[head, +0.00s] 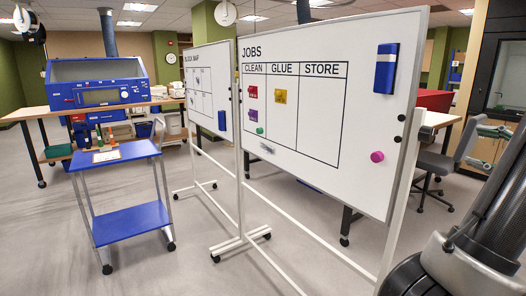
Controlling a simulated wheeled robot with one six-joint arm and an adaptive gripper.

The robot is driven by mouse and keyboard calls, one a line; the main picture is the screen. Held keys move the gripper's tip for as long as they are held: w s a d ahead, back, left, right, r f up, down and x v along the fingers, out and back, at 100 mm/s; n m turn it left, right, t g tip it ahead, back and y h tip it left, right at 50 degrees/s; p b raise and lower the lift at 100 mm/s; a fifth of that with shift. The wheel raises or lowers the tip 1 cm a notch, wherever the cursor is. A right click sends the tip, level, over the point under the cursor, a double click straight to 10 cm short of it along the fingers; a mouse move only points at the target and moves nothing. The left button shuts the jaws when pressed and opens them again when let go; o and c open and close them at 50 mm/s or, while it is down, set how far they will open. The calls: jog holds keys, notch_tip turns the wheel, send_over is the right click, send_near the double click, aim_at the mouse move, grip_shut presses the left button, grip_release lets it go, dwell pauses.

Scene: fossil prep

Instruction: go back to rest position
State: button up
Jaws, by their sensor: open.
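My gripper (476,148) is at the right edge of the head view, in front of the dark cabinet. Only part of it shows, as light grey finger parts with green patches. It is open, and I see nothing held in it. My dark arm link and silver joint fill the lower right corner.
A white JOBS board (310,165) on a wheeled frame stands close, left of my arm. A second whiteboard (208,95) stands behind it. A blue cart (130,222) and blue cabinet (98,84) are left. A grey chair (436,163) is behind the board. The left floor is open.

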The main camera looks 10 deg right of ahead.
jog(key=s+a+f+m+g+h, duration=0.1)
jog(key=s+a+f+g, duration=0.25)
jog(key=f, duration=0.55)
jog(key=s+a+f+n+g, duration=0.4)
jog(key=a+g, duration=0.4)
jog(key=w+a+r+n+h, duration=0.2)
jog(key=a+r+n+h, duration=0.1)
jog(key=a+n, duration=0.5)
jog(key=w+a+r+n+h, duration=0.1)
jog(key=a+r+n+h, duration=0.1)
jog(key=a+n, duration=0.6)
jog(key=shift+w+a+r+n+g+h, duration=0.3)
jog(key=shift+w+r+g+h, duration=0.1)
jog(key=shift+r, duration=0.45)
